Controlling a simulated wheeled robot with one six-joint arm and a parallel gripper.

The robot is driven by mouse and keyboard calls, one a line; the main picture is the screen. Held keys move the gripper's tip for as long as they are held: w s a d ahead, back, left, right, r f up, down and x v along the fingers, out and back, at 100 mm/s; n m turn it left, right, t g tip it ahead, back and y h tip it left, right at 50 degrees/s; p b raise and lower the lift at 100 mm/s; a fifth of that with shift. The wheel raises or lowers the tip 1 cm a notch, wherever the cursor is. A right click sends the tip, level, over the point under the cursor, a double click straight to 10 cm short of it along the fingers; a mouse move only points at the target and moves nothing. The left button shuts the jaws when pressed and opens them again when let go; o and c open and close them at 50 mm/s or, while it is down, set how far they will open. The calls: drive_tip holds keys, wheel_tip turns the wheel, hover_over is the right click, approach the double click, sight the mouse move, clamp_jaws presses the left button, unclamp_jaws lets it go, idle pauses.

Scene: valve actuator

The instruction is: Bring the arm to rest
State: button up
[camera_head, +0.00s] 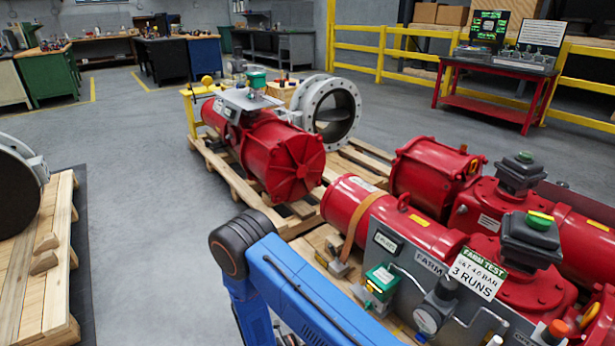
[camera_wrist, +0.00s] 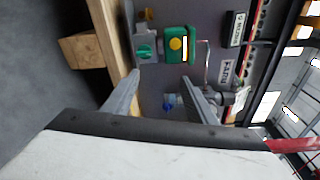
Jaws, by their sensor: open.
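My gripper (camera_wrist: 160,77) shows in the wrist view with its two grey fingers spread apart and nothing between them. It faces a grey panel (camera_wrist: 208,92) with a green box (camera_wrist: 179,44) bearing a yellow button. A grey block with a green knob (camera_wrist: 145,50) sits left of that box. A blue fitting (camera_wrist: 168,102) shows near the right finger; I cannot tell whether they touch. In the head view my blue arm reaches up from the bottom centre, bent at a dark joint, and my gripper is out of sight. The green box (camera_head: 381,280) also shows there, right of my arm.
The red valve actuator (camera_head: 410,225) with its gauge (camera_head: 427,319) and hanging sign (camera_head: 478,270) fills the right. Another red actuator (camera_head: 270,150) lies on a pallet behind. A pallet (camera_head: 58,290) stands at left. Bare floor (camera_head: 140,180) lies between. A red table (camera_head: 490,105) stands at back right.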

drive_tip(key=s+d+r+m+g+y, duration=0.25)
drive_tip(key=d+r+m, duration=0.35)
drive_tip(key=r, duration=0.4)
drive_tip(key=s+d+r+m+g+y, duration=0.1)
drive_tip(key=d+r+m+g, duration=0.3)
drive_tip(key=r+m, duration=0.45)
drive_tip(key=s+d+r+m+g+y, duration=0.15)
drive_tip(key=d+r+m+g, duration=0.35)
drive_tip(key=r, duration=0.7)
drive_tip(key=s+d+r+m+t+y, duration=0.2)
drive_tip(key=s+r+m+t+y, duration=0.2)
drive_tip(key=s+r+m, duration=0.5)
drive_tip(key=s+d+r+m+t+y, duration=0.3)
drive_tip(key=s+r+m+y, duration=0.3)
drive_tip(key=s+r+m, duration=0.3)
drive_tip(key=shift+s+r+m+t, duration=0.15)
drive_tip(key=shift+s+m+t, duration=0.3)
drive_tip(key=shift+s+m, duration=0.4)
drive_tip(key=shift+w+d, duration=0.1)
drive_tip(key=shift+d, duration=0.1)
